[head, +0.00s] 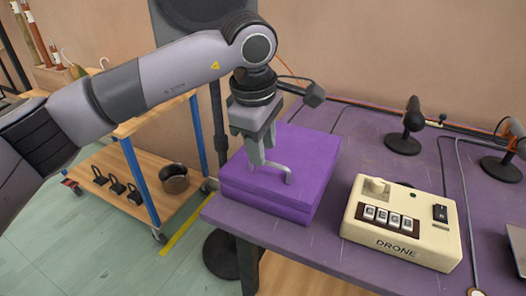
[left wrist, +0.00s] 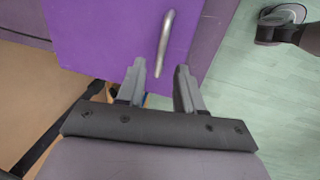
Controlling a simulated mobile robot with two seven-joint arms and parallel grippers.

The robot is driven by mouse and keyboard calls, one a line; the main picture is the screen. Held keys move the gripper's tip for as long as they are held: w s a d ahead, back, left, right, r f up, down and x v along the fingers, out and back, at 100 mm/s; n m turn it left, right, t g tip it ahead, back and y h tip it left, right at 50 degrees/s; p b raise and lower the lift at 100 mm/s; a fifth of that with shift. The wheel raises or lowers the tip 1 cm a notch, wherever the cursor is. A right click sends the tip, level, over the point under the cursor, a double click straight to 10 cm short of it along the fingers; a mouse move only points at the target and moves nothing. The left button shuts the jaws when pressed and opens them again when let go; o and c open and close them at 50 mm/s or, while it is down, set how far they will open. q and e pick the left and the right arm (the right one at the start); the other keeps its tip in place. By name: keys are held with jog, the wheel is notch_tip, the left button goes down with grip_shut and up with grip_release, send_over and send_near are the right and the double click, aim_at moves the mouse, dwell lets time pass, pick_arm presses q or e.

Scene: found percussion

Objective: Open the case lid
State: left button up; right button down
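The purple case (head: 262,212) stands on the left end of the purple table, with its lid (head: 312,150) shut. A grey bar handle (head: 278,168) is on top of the lid and also shows in the left wrist view (left wrist: 166,42). My left gripper (head: 257,160) points down over the lid at the handle. In the left wrist view its two fingers (left wrist: 160,73) are apart, with the near end of the handle showing between or just beyond the tips. I cannot tell if they touch it. My right gripper is not in view.
A cream box marked DRONE (head: 400,257) stands right of the case on the table (head: 375,150). Microphones on round bases (head: 405,143) and cables are farther right. A wooden trolley (head: 135,185) stands left of the table. The wall is close behind.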

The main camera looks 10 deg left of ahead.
pick_arm(q)
jog(key=shift+w+d+f, duration=0.1)
jog(key=shift+w+f, duration=0.1)
jog(key=shift+f, duration=0.9)
grip_shut()
dwell(0.7)
